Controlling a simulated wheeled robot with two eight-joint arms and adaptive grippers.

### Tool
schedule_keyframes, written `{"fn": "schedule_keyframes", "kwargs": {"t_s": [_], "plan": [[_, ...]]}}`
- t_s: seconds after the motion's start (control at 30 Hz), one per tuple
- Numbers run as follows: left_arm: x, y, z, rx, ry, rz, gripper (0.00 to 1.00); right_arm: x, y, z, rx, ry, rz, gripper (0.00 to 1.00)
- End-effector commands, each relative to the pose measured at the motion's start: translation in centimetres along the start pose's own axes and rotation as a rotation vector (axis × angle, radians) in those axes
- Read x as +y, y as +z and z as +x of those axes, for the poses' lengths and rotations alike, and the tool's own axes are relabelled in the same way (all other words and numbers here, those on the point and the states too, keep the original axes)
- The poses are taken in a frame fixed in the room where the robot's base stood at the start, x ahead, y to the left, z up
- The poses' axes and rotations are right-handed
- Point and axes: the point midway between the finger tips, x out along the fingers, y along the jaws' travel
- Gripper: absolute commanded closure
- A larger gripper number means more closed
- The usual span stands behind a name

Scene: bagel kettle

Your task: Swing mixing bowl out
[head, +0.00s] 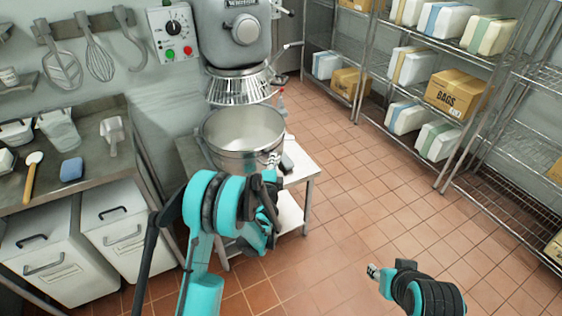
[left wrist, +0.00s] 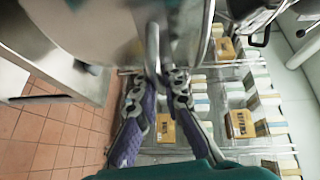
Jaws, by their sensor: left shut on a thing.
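The steel mixing bowl (head: 240,150) is upright under the mixer (head: 236,35), its open top facing up below the wire guard (head: 240,88). In the left wrist view the bowl's side (left wrist: 85,30) fills the upper left, with a bar handle (left wrist: 152,45) on it. My left gripper (head: 274,160) is at the bowl's right front side. In the left wrist view its two fingers (left wrist: 160,82) are shut on the lower end of that handle. My right gripper (head: 374,271) is low over the floor, away from the bowl; its jaws are too small to read.
A small steel table (head: 300,172) stands under and beside the bowl, with a dark object (head: 287,163) on it. A counter (head: 90,165) with tools is at the left, above white bins (head: 60,240). Wire shelves (head: 460,60) line the right. The tiled floor (head: 370,190) between is clear.

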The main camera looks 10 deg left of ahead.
Motion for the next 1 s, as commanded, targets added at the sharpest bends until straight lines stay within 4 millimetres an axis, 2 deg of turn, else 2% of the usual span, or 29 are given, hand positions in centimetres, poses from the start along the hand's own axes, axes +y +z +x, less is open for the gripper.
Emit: {"fn": "schedule_keyframes", "kwargs": {"t_s": [0.4, 0.43, 0.5, 0.83, 1.0], "plan": [[-0.1, 0.2, 0.0, 0.001, -0.001, 0.0, 1.0, 0.0, 0.0, 0.0, 0.0, 0.0, 0.0, 0.6], [-0.1, 0.2, 0.0, 0.001, -0.001, 0.0, 0.83, 0.0, 0.0, 0.0, 0.0, 0.0, 0.0, 0.6], [-0.1, 0.2, 0.0, 0.001, -0.001, 0.0, 0.69, 0.0, 0.0, 0.0, 0.0, 0.0, 0.0, 0.6], [-0.3, 0.2, 0.0, 0.0, 0.0, 0.0, 0.69, 0.0, 0.0, 0.0, 0.0, 0.0, 0.0, 0.6], [-2.5, 0.0, -0.3, 0.0, 0.0, 0.0, 0.69, 0.0, 0.0, 0.0, 0.0, 0.0, 0.0, 0.6]]}}
